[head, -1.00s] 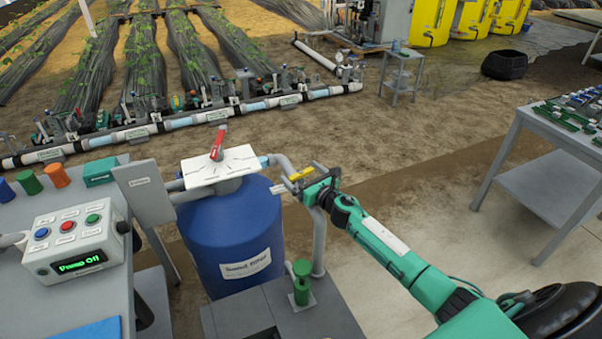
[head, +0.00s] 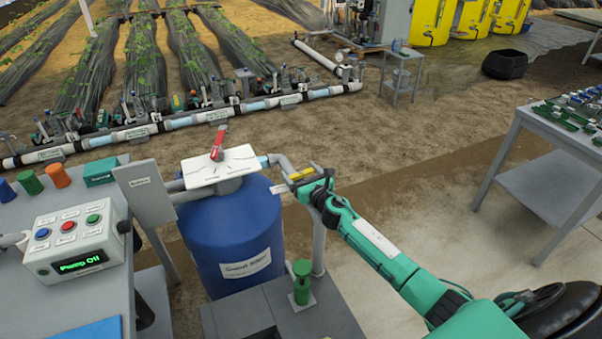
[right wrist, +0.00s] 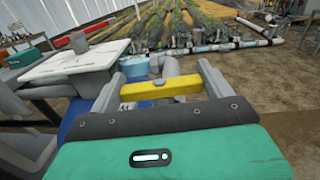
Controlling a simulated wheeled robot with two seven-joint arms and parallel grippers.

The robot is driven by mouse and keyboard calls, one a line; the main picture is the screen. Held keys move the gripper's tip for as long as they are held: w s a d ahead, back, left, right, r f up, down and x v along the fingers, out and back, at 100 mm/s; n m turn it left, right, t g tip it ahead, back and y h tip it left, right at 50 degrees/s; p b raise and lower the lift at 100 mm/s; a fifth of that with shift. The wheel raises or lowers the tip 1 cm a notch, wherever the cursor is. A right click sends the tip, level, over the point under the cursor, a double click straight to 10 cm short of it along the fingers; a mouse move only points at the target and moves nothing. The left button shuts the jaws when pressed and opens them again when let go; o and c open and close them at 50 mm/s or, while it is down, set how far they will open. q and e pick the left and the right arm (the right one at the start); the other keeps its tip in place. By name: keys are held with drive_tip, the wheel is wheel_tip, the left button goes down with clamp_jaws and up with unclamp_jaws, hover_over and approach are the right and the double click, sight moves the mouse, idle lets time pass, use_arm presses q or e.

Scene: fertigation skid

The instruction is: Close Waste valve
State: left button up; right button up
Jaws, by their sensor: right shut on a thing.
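The yellow valve handle (head: 301,174) is on the grey pipework right of the blue barrel, next to a small white tag (head: 278,190) too small to read. My right gripper (head: 304,174) is at this handle. In the right wrist view, the yellow handle (right wrist: 160,88) lies crosswise between the two grey fingers of my right gripper (right wrist: 160,82), which is shut on it. The fingers and wrist hide part of the valve body. My left gripper is not in view.
A blue barrel (head: 235,240) stands left of my right gripper, below a white plate (head: 200,174) with a red lever (head: 217,143). A green-capped post (head: 302,280) stands in front. A control box (head: 72,242) is at left, a grey table (head: 555,185) at right.

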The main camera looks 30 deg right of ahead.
drive_tip(key=shift+m+h, duration=0.7)
drive_tip(key=shift+h, duration=0.4)
drive_tip(key=o, duration=0.9)
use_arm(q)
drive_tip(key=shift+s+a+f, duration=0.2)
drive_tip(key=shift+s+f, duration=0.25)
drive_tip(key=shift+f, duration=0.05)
